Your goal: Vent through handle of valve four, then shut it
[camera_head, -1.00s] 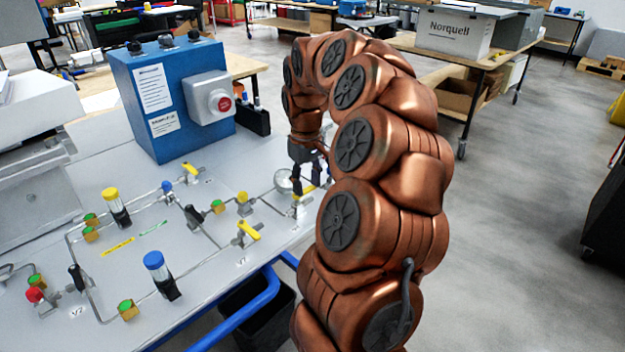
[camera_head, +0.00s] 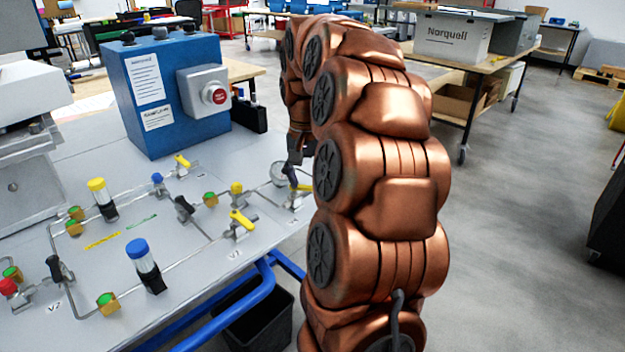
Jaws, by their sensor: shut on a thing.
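My gripper (camera_head: 291,178) is at the right end of the pipe board (camera_head: 205,275), partly hidden behind my copper-coloured arm. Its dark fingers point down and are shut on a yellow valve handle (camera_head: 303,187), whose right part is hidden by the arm. No number for this valve can be read, so I cannot confirm it is valve four. A round gauge (camera_head: 278,172) sits just left of the fingers. Other yellow handles are on a valve in the front middle (camera_head: 240,220) and one near the blue box (camera_head: 182,161).
A blue box (camera_head: 150,130) with a red button (camera_head: 219,96) stands behind the pipes. Blue-capped (camera_head: 138,248) and yellow-capped (camera_head: 97,184) cylinders stand upright on the board. A black bin (camera_head: 258,322) is below the front edge. Open floor lies at the right.

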